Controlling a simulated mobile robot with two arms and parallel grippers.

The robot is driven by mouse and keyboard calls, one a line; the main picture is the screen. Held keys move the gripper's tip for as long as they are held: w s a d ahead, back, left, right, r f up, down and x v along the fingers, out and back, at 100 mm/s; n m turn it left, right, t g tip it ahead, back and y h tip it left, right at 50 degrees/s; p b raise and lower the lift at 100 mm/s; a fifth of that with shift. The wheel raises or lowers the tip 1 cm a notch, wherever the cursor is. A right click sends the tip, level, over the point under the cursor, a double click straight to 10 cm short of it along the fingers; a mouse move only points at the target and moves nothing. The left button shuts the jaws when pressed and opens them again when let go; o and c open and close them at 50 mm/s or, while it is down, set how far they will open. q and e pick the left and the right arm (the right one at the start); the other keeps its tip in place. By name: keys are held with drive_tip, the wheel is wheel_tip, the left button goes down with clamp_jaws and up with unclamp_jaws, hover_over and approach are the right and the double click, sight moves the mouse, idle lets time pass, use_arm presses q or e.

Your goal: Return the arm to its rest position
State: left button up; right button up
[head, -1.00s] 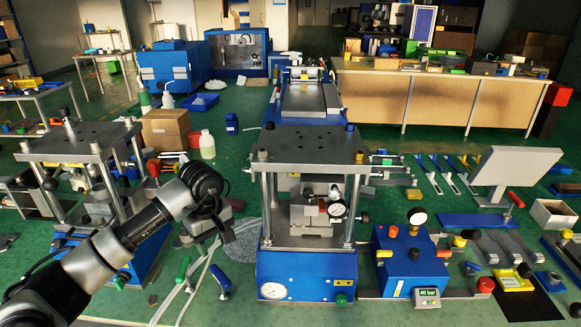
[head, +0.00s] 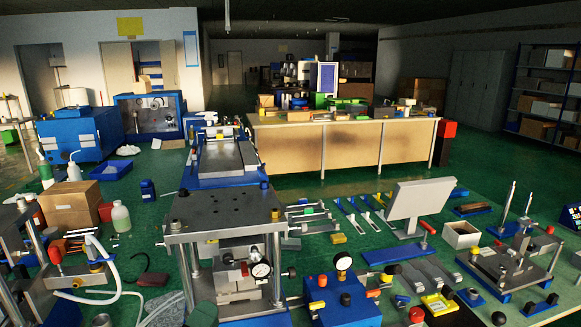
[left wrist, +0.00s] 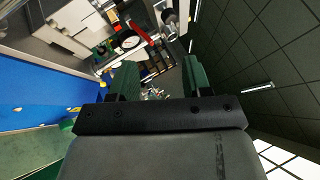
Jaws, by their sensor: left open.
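In the left wrist view my left gripper (left wrist: 156,75) has its two green-padded fingers wide apart, with nothing held between them. The ceiling fills the right of that view, so the wrist is strongly tilted. In the head view only a small dark green piece, which looks like a finger of my left gripper (head: 203,314), shows at the bottom edge, in front of the crimping press (head: 222,213). The rest of my left arm is out of the head view. My right gripper is in neither view.
A blue control box (head: 341,300) with a gauge stands right of the press. A grey monitor-like panel (head: 420,201), an open white box (head: 460,235) and a metal fixture (head: 512,262) are farther right. A cardboard box (head: 70,205) and bottles stand at left. A long workbench (head: 345,145) is behind.

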use_arm(q)
drive_tip(key=s+a+f+n+g+y, duration=0.45)
drive_tip(key=f+n, duration=0.25)
drive_tip(key=n, duration=0.2)
drive_tip(key=s+a+f+n+g+y, duration=0.35)
drive_tip(key=f+n+y, duration=0.25)
drive_tip(key=n, duration=0.3)
drive_tip(key=s+d+f+n+g+h, duration=0.1)
drive_tip(key=s+f+n+g, duration=0.25)
drive_tip(key=s, duration=0.45)
drive_tip(key=s+d+f+n+g+h, duration=0.1)
drive_tip(key=s+f+n+g+h, duration=0.15)
drive_tip(key=s+f+g, duration=0.4)
wheel_tip(320, 180, down, 23)
drive_tip(key=s+y, duration=0.1)
drive_tip(key=s, duration=0.1)
drive_tip(key=s+a+f+g, duration=0.1)
drive_tip(key=s+a+f, duration=0.1)
drive_tip(key=s+f, duration=1.3)
drive_tip(key=shift+s+a+f+m, duration=0.15)
drive_tip(key=shift+a+f+m, duration=0.2)
drive_tip(key=shift+f, duration=0.2)
